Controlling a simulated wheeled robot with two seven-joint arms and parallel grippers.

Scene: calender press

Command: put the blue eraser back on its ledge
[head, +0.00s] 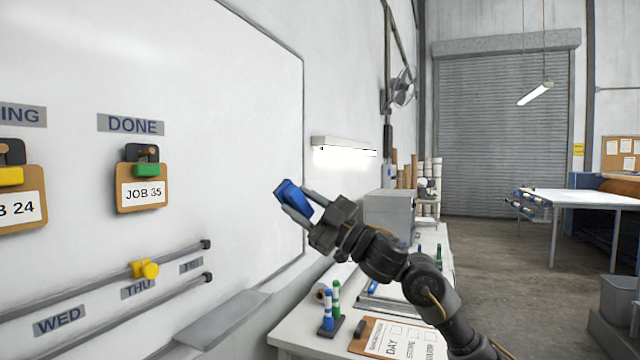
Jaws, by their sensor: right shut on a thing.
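The blue eraser (291,198) is held between the fingers of my right gripper (298,204). The gripper is shut on it, and holds it tilted in the air near the right edge of the whiteboard (235,120). A grey ledge (222,318) runs along the board's bottom edge, lower and to the left of the eraser. The part of the ledge in view looks bare. A gap shows between eraser and ledge. My left gripper is not in view.
A white bench (300,325) below my right arm carries blue and green markers (327,312) and a clipboard (400,340). Two rails (110,283) with a yellow knob (145,268) stick out along the board. Clipboards such as JOB 35 (141,193) hang on it.

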